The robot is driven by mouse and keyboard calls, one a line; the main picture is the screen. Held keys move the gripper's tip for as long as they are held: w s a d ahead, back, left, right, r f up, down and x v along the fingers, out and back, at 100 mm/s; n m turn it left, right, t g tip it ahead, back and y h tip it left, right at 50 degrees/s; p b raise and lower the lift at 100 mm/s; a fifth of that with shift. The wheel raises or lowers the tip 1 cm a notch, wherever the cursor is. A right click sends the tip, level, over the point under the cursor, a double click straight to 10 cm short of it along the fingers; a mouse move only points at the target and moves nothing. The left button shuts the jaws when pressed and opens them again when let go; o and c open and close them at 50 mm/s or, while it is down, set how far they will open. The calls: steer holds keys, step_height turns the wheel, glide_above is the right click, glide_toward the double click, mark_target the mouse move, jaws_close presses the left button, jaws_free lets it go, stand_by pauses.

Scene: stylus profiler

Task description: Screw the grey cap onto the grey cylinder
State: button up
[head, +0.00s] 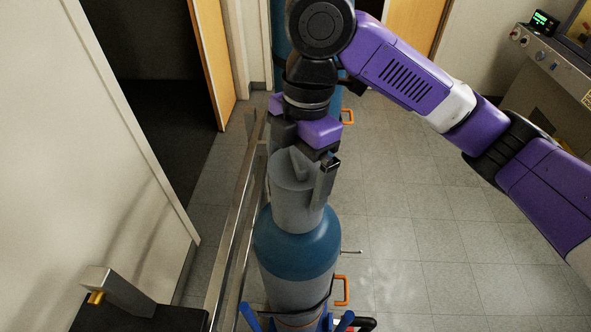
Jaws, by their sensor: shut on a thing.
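The grey cap (295,207) sits upright over the top of the grey cylinder (298,293), which has a blue shoulder. The cap's lower edge meets the shoulder; I cannot tell how far the thread is engaged. My gripper (302,178) points down from above and is shut on the cap. One dark finger lies along the cap's right side. The other finger is mostly hidden. The cylinder's neck is hidden under the cap.
A metal rail (232,225) runs just left of the cylinder. Another blue cylinder (281,45) stands behind my arm. Orange handles (342,291) stick out at right. A console (553,62) stands at far right. The tiled floor (430,235) on the right is clear.

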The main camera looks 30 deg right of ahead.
steer(key=m, duration=0.4)
steer(key=shift+d+m+t, duration=0.2)
steer(key=shift+m+t, duration=0.1)
steer(key=m, duration=0.3)
steer(key=shift+w+m, duration=0.15)
steer(key=shift+m, duration=0.25)
steer(key=m, duration=0.4)
steer(key=shift+w+d+t+h, duration=0.1)
steer(key=shift+d+t+h, duration=0.05)
steer(key=shift+t+h, duration=0.25)
steer(key=m, duration=0.5)
steer(key=shift+d+r+h, duration=0.1)
steer(key=shift+h, duration=0.2)
steer(key=shift+w, duration=0.1)
steer(key=m, duration=0.5)
steer(key=shift+d+r+h, duration=0.1)
steer(key=shift+h, duration=0.2)
steer(key=m, duration=0.4)
